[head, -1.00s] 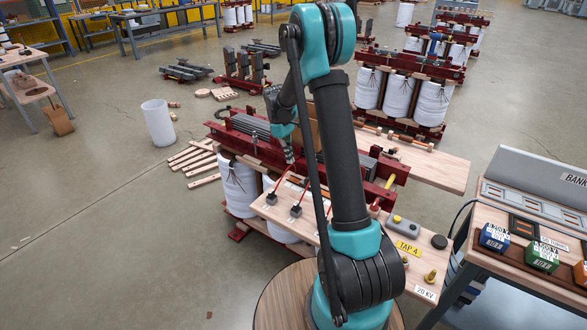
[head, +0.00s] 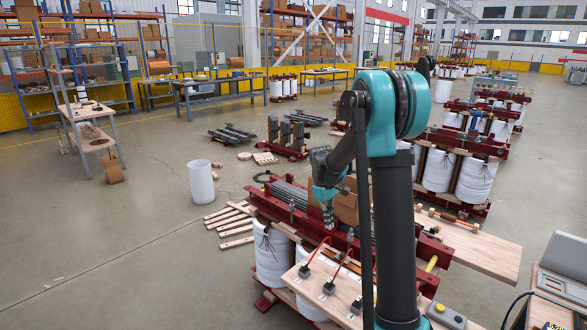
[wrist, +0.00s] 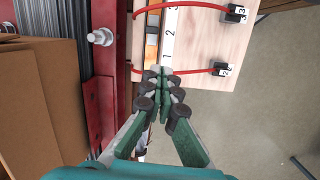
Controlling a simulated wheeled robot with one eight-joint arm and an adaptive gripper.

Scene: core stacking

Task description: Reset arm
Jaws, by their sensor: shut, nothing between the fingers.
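My gripper (wrist: 163,82) is shut and empty in the wrist view, its fingertips together above the edge between a red clamp beam (wrist: 113,80) and a light wooden board (wrist: 200,45). The board carries a numbered strip (wrist: 169,40), red cables (wrist: 185,72) and black terminals (wrist: 225,69). In the head view my gripper (head: 328,218) hangs low over the transformer core, near its red frame (head: 290,218). My arm crosses the middle of the head view and hides part of the core and board.
A cardboard box (head: 347,205) stands on the core beside my gripper. White coils (head: 271,255) stand below. A wooden plank (head: 475,245) sticks out to the right. A white bin (head: 201,182) and wooden strips (head: 228,219) are on the floor at left. The floor at front left is clear.

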